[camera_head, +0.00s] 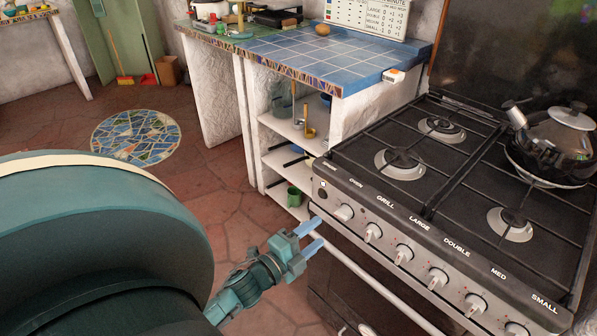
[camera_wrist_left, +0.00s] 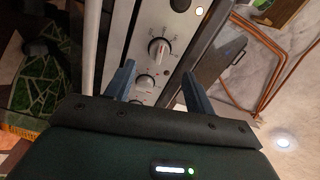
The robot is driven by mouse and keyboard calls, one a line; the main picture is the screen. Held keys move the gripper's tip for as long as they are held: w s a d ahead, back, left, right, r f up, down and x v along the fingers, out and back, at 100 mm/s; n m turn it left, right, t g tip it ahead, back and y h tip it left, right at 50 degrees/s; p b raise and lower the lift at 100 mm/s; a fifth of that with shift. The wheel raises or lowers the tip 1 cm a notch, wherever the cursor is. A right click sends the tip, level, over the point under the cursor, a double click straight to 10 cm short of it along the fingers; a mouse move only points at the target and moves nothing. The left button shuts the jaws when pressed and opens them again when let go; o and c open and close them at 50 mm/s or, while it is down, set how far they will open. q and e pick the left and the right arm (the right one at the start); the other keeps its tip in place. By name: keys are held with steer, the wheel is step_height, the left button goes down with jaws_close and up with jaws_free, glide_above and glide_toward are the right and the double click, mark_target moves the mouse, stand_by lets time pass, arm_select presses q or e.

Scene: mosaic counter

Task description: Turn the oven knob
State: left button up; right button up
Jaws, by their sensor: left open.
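The oven knob (camera_head: 343,212) is the leftmost white knob on the stove's front panel, below the OVEN label. In the left wrist view, the oven knob (camera_wrist_left: 158,48) shows just beyond the fingertips, between their lines. My left gripper (camera_head: 316,233) is open and empty, with blue fingers pointing towards the panel. It is in front of the stove, a little below and left of the oven knob. In the left wrist view, my left gripper (camera_wrist_left: 158,68) shows its two fingers apart, with nothing between them in contact. My right gripper is not in view.
More knobs (camera_head: 403,254) run along the panel to the right. A rail (camera_head: 365,280) crosses below them. A kettle (camera_head: 556,140) stands on the back right burner. A blue tiled counter (camera_head: 325,58) with shelves adjoins the stove. The floor at left is open around a mosaic disc (camera_head: 136,137).

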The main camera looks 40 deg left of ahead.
arm_select(q)
steer(key=s, duration=0.5)
steer(key=shift+a, duration=0.2)
jaws_close()
stand_by(0.3)
stand_by(1.2)
